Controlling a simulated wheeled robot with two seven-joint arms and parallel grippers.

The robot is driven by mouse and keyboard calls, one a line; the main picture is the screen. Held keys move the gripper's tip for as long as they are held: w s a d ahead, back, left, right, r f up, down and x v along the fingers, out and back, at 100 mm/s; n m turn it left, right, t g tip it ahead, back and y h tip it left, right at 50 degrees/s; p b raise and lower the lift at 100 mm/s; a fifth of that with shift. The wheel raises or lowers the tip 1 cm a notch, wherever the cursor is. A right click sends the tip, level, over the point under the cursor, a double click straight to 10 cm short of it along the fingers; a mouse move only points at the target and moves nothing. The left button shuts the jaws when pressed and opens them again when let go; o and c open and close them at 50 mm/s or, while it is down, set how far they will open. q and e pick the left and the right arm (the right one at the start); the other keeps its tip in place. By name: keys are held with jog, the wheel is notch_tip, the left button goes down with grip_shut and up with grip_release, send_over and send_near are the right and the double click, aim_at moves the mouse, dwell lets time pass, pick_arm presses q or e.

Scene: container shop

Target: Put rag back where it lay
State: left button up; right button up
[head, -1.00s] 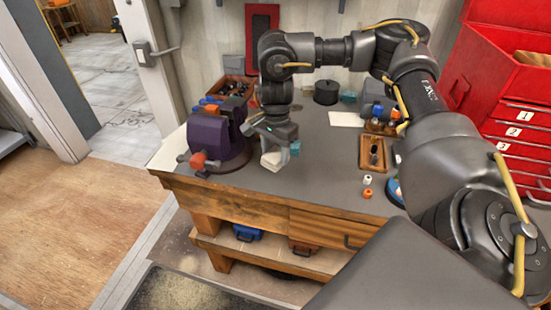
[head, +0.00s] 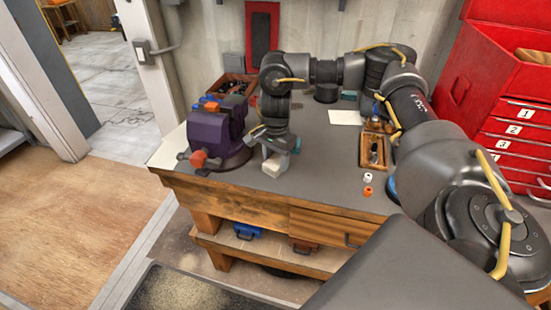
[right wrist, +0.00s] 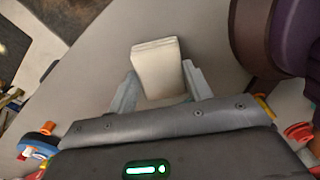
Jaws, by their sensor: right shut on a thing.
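The rag is a small white folded block (head: 273,167), seen in the head view low over the grey bench top (head: 310,180), to the right of the purple vise. My right gripper (head: 276,150) points down and is shut on the rag. In the right wrist view the rag (right wrist: 158,68) sits between the two grey fingers of the gripper (right wrist: 158,88), its far end sticking out past them. I cannot tell whether the rag touches the bench. My left gripper is not in view.
The purple vise (head: 214,135) stands close on the left. A wooden tray (head: 373,151), white and orange small items (head: 368,184) and a white sheet (head: 346,117) lie to the right. A red tool chest (head: 512,110) stands at far right. The bench's front middle is clear.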

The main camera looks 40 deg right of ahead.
aim_at(276, 162)
jog(key=shift+f, duration=0.25)
jog(key=o, duration=1)
jog(key=shift+w+r, duration=0.1)
jog(key=shift+r, duration=0.35)
jog(key=r, duration=0.5)
jog(key=r+p, duration=0.1)
jog(key=r, duration=0.5)
jog(key=shift+s+r, duration=0.2)
jog(key=shift+r, duration=0.1)
